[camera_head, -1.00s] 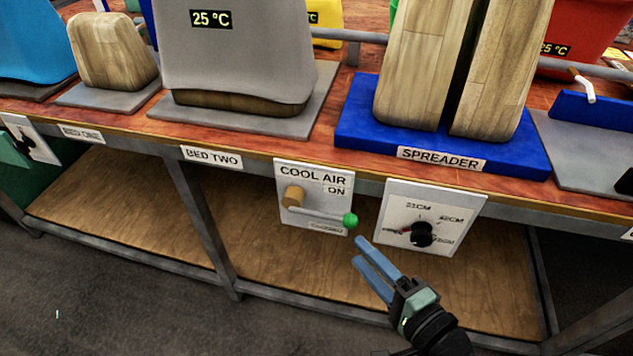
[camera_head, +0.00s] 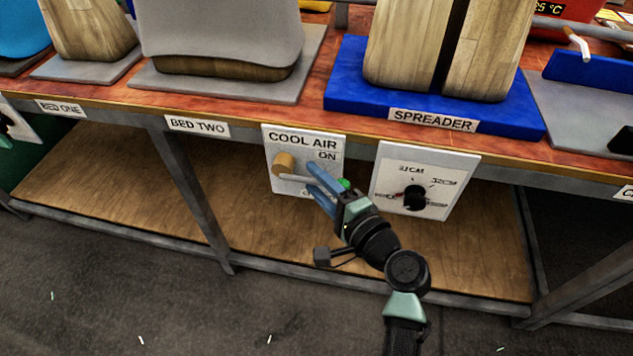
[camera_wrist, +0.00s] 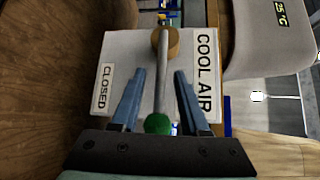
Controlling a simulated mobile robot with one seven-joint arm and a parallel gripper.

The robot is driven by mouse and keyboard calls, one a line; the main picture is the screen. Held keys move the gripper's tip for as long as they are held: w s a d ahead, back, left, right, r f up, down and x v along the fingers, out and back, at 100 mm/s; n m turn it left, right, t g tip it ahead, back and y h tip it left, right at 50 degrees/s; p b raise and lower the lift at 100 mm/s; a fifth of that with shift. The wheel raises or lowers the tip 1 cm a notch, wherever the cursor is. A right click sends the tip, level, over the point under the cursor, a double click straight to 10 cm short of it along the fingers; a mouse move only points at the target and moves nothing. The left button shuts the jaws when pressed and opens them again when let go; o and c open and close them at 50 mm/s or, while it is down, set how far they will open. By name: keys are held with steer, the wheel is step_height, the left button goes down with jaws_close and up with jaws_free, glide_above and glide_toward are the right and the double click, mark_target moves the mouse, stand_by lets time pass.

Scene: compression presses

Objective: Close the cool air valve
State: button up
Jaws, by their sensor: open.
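The cool air valve is a white panel (camera_head: 330,147) on the bench front, marked COOL AIR and ON, with a CLOSED label seen in the wrist view (camera_wrist: 103,87). A brass-coloured hub (camera_head: 283,163) carries a grey lever (camera_wrist: 162,85) ending in a green ball (camera_wrist: 158,124). The lever points right from the hub, between the ON and CLOSED labels. My gripper (camera_head: 312,177) is at the panel, its blue fingers open. In the wrist view the fingers (camera_wrist: 158,76) stand on either side of the lever, apart from it. The green ball lies between them, near the palm.
A dial panel (camera_head: 446,160) is mounted close to the right of the valve. A blue spreader base (camera_head: 350,105) and a grey bed-two plate (camera_head: 305,75) sit on the bench above. A wooden lower shelf (camera_head: 110,175) lies behind and below.

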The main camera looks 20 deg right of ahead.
steer(key=shift+w, duration=0.2)
steer(key=shift+c, duration=0.3)
jaws_close()
stand_by(1.1)
